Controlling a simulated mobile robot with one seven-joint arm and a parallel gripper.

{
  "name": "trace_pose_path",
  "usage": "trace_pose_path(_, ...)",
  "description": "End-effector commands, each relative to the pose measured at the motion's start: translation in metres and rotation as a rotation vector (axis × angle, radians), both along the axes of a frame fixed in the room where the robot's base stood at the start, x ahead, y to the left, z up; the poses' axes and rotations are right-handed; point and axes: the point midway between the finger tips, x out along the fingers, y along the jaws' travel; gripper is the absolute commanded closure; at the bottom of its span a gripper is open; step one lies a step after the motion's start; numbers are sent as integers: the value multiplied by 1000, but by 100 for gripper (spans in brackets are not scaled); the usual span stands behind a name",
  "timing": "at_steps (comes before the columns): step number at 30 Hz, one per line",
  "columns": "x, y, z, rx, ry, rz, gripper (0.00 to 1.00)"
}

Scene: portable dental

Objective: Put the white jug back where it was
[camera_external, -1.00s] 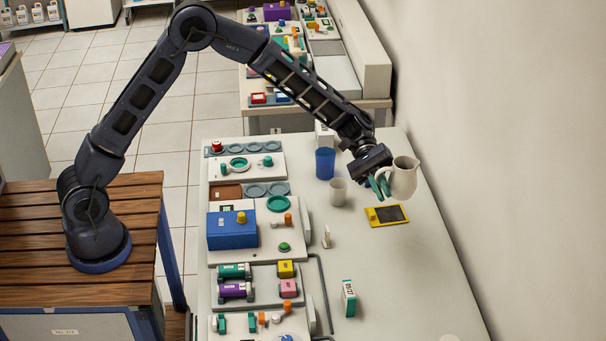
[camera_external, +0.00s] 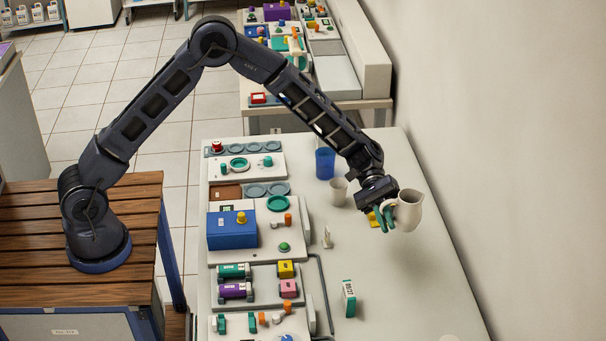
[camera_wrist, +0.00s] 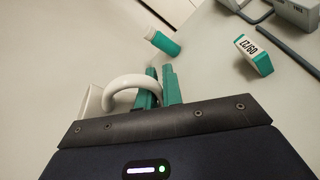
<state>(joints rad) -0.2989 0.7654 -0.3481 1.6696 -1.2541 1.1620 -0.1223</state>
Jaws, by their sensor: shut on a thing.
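The white jug (camera_external: 408,212) is held upright by my gripper (camera_external: 384,218), near the right side of the table by the wall. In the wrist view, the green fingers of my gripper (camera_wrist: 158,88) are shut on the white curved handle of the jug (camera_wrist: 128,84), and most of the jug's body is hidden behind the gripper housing. The jug looks raised above the table; its exact height is hard to tell.
A yellow-framed dark pad (camera_external: 373,219) lies mostly hidden behind the gripper. A white cup (camera_external: 338,192) and a blue cup (camera_external: 325,163) stand to the left. The table (camera_external: 420,290) is clear at front right.

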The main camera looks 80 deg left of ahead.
Motion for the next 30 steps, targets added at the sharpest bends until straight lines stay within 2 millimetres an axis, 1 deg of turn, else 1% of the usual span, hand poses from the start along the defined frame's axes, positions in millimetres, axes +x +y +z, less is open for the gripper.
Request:
trace_pose_path(3,0,-1,-25,-1,3,-1,100)
trace_pose_path(12,-1,-1,-87,-1,4,-2,100)
trace_pose_path(18,-1,-1,-123,-2,1,-1,100)
trace_pose_path(21,0,-1,-134,-2,1,-1,100)
trace_pose_path(28,0,0,-144,0,-1,-2,100)
trace_pose_path(30,0,0,-151,0,0,-1,100)
